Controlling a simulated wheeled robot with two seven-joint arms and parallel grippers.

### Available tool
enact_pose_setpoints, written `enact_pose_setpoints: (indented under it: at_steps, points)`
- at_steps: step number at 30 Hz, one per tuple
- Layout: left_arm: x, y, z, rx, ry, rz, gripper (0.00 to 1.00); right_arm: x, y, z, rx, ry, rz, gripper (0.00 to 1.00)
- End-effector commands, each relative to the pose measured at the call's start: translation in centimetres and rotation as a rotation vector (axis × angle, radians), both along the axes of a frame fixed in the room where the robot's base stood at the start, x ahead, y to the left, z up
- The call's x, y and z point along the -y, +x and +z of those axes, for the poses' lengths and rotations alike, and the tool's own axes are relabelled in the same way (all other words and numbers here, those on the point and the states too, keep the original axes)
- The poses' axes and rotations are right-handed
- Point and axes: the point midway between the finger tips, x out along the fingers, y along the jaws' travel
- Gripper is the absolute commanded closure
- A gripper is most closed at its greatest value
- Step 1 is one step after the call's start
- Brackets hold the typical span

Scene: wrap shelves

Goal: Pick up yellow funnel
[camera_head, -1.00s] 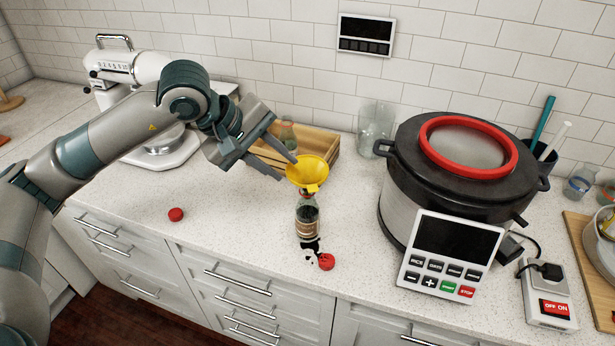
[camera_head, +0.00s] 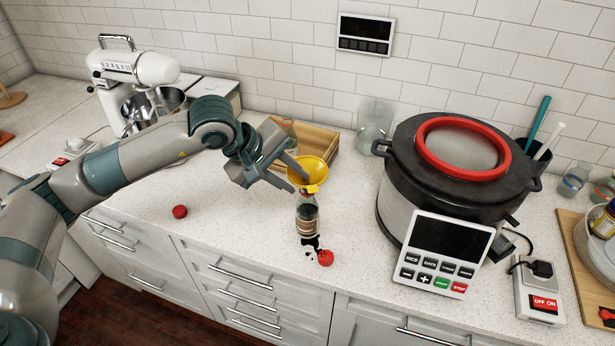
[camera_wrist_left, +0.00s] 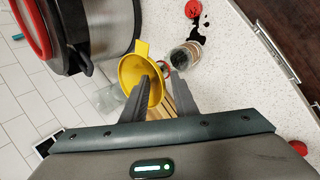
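The yellow funnel (camera_head: 313,172) sits in the mouth of a dark bottle (camera_head: 307,215) with a label, which stands upright on the counter. In the left wrist view the funnel (camera_wrist_left: 133,70) is just ahead of my fingers, and the bottle (camera_wrist_left: 187,56) is at its right. My left gripper (camera_head: 297,177) is open at the funnel's left side. In the left wrist view my left gripper (camera_wrist_left: 161,87) has its fingers apart, one overlapping the funnel's rim and the other to its right. I cannot tell whether they touch it. My right gripper is not in view.
A red cap (camera_head: 325,257) lies by a dark spill near the bottle; another red cap (camera_head: 180,211) lies further left. A wooden box (camera_head: 318,142) is behind the funnel. A large cooker (camera_head: 407,200) stands right, a stand mixer (camera_head: 140,70) left.

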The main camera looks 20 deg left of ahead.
Motion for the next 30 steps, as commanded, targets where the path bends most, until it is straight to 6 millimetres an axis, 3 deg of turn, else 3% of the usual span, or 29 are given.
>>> enact_pose_setpoints:
  at_steps: [5,9,23,30]
  points:
    - [0.0,0.0,0.0,0.000,0.000,0.000,0.74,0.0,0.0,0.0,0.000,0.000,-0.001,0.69]
    - [0.0,0.0,0.0,0.000,0.000,0.000,1.00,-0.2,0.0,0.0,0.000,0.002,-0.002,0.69]
    - [-0.1,0.0,0.3,0.000,0.001,0.001,1.00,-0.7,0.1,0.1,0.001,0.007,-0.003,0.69]
    - [-0.7,0.3,2.4,0.003,0.002,0.005,1.00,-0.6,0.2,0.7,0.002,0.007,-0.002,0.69]
